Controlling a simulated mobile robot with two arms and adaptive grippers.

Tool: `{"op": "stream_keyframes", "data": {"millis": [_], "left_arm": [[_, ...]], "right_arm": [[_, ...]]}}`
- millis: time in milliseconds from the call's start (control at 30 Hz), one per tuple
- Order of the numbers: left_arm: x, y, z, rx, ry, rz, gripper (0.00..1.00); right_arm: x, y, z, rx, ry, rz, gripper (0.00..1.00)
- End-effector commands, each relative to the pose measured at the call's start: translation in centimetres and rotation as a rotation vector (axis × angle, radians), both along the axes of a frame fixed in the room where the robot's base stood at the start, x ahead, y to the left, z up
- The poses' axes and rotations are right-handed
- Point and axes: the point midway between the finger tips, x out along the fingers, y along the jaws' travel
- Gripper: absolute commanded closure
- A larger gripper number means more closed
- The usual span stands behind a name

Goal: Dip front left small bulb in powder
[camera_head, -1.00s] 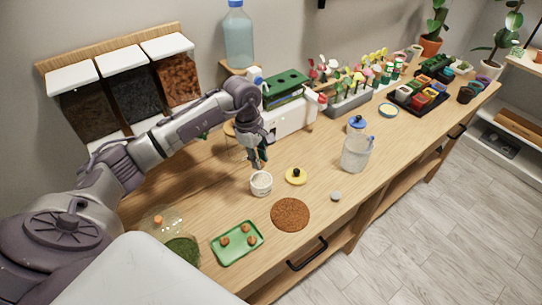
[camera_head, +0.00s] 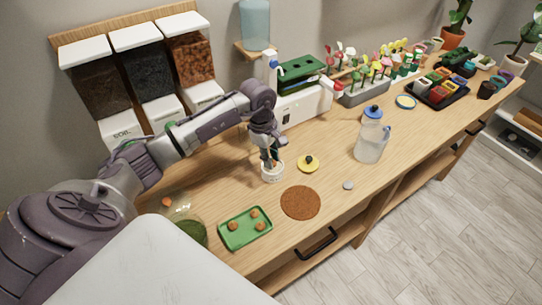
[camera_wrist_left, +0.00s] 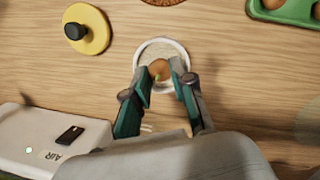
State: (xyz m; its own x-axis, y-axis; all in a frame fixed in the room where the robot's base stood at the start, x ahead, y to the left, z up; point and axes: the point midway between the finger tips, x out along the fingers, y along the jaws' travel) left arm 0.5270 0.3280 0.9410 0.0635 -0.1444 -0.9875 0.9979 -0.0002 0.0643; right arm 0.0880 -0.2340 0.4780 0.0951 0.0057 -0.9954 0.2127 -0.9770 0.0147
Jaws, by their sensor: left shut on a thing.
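My left gripper (camera_head: 271,157) points down at the white powder jar (camera_head: 273,175) and its fingertips are at the jar's mouth. In the left wrist view, the gripper (camera_wrist_left: 168,77) is shut on a small brown bulb (camera_wrist_left: 159,68), which lies inside the outline of the jar's rim (camera_wrist_left: 140,52). I cannot tell whether the bulb touches the powder. The green tray (camera_head: 228,240) stands in front with three brown bulbs (camera_head: 255,213) on it. The yellow lid (camera_head: 308,163) with a black knob lies right of the jar. My right gripper is not in view.
A round brown mat (camera_head: 300,203) and a small grey disc (camera_head: 348,185) lie to the right. A clear jug (camera_head: 370,143) stands beyond them. A white machine (camera_head: 305,104) stands behind the jar. A clear glass vessel with green filling (camera_head: 187,223) is left of the tray.

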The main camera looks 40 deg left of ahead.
Motion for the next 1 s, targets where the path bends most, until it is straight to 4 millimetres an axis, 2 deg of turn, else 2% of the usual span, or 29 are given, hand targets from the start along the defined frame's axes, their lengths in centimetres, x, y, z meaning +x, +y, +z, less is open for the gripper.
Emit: {"op": "stream_keyframes", "data": {"millis": [1000], "left_arm": [[0.02, 0.03, -0.7, 0.001, 0.0, 0.0, 0.88]], "right_arm": [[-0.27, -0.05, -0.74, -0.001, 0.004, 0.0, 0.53]]}}
